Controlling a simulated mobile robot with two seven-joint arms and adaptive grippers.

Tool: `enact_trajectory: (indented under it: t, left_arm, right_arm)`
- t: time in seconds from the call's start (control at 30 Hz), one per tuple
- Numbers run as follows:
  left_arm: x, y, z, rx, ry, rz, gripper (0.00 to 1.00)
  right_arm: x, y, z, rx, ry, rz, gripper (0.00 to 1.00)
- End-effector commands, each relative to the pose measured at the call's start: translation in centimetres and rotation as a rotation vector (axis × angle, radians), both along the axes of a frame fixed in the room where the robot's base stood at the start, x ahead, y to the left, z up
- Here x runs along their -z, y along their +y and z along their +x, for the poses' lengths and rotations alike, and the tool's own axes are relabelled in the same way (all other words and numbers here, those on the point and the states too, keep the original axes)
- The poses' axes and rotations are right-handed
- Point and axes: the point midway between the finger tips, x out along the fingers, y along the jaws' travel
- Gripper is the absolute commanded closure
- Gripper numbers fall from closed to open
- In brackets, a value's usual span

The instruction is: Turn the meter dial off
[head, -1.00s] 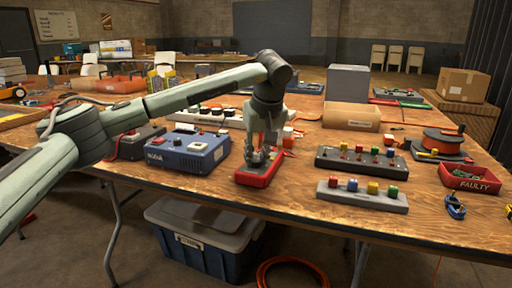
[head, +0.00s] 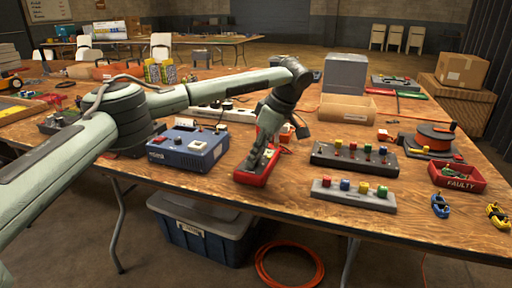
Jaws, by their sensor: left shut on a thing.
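The red meter (head: 244,180) lies near the front edge of the wooden table, left of the middle. My left gripper (head: 262,160) reaches down onto its top from above and covers most of its face. The fingers are closed together at the meter, on what seems to be its dial. The dial and its pointer are hidden by the fingers, so I cannot read the setting. My right gripper is out of view.
A blue box with knobs (head: 190,148) stands close on the left. A black strip with coloured knobs (head: 352,158) and a grey strip with coloured blocks (head: 352,194) lie on the right. A red FAULTY bin (head: 457,179) stands further right. Bare wood separates the meter from the strips.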

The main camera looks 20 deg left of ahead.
Motion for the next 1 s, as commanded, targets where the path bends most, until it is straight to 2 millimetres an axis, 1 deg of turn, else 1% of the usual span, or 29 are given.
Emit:
enact_trajectory:
  t: [0.03,0.2,0.37,0.5,0.6,0.73,1.0]
  left_arm:
    - [-0.4,0.0,0.1,-0.045,0.002,0.001,1.00]
    - [-0.4,-0.1,0.2,-0.207,0.001,0.001,1.00]
    - [-0.3,0.0,0.3,-0.360,0.001,0.001,1.00]
    - [-0.2,-0.1,0.4,-0.492,0.001,0.000,1.00]
    - [-0.1,0.0,0.5,-0.588,0.001,-0.001,1.00]
    - [0.1,0.0,0.6,-0.706,0.000,0.000,1.00]
    - [0.1,0.1,0.7,-0.828,0.001,0.000,1.00]
  right_arm:
    - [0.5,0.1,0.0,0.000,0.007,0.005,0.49]
    - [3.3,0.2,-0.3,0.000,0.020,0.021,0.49]
    - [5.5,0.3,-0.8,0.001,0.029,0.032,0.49]
    - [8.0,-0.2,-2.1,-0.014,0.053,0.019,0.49]
    - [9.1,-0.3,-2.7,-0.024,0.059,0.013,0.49]
    - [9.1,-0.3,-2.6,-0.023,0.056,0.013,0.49]
    - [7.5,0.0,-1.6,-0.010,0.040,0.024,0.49]
